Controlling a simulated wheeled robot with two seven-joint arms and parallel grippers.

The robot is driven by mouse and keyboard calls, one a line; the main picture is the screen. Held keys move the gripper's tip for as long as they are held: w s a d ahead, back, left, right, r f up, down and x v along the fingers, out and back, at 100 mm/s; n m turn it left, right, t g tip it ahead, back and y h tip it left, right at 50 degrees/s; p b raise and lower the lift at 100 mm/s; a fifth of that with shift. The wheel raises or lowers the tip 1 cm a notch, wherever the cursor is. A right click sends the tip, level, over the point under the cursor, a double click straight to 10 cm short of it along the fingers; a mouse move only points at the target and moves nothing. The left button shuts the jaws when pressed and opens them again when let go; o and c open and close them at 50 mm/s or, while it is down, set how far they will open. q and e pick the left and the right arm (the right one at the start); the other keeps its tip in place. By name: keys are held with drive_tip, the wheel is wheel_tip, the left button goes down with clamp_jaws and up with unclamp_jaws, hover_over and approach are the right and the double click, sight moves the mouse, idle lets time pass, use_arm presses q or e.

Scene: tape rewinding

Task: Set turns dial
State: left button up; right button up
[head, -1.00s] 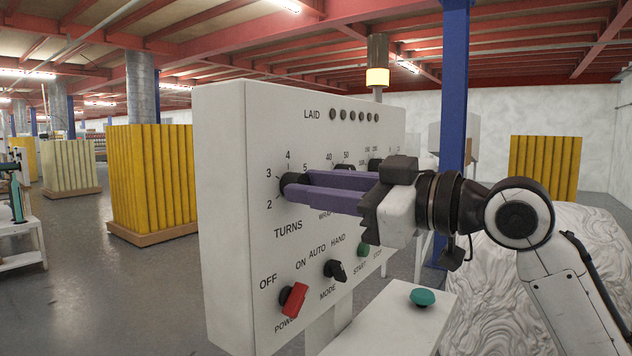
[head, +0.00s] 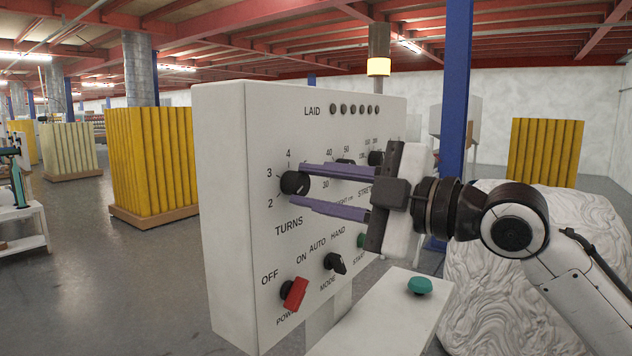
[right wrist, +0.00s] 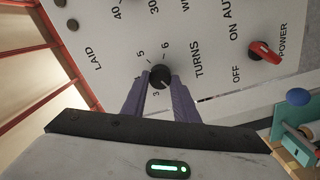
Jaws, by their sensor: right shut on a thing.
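The turns dial (head: 295,183) is a small black round knob on the face of a white control panel (head: 222,250). The numbers 2, 3 and 4 show around its left and upper side. My right gripper (head: 296,184) has its two purple fingers at the dial, one above and one below, and is shut on it. In the right wrist view the dial (right wrist: 160,77) sits between the fingertips. I cannot tell which number its pointer marks. My left gripper is not in view.
Below the dial are a red power switch (head: 295,292) and a black mode knob (head: 335,263). Other dials to the right are partly hidden by my fingers. A green button (head: 419,286) stands on a white box in front. A blue post (head: 456,100) rises behind my gripper.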

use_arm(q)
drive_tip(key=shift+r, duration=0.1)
use_arm(e)
drive_tip(key=shift+n, duration=0.3)
drive_tip(key=o, duration=1.1)
drive_tip(key=shift+c, duration=0.2)
use_arm(q)
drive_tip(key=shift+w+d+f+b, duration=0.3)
drive_tip(key=shift+b, duration=0.5)
use_arm(e)
drive_tip(key=v, duration=1)
drive_tip(key=shift+d, duration=0.15)
drive_tip(key=shift+s, duration=0.1)
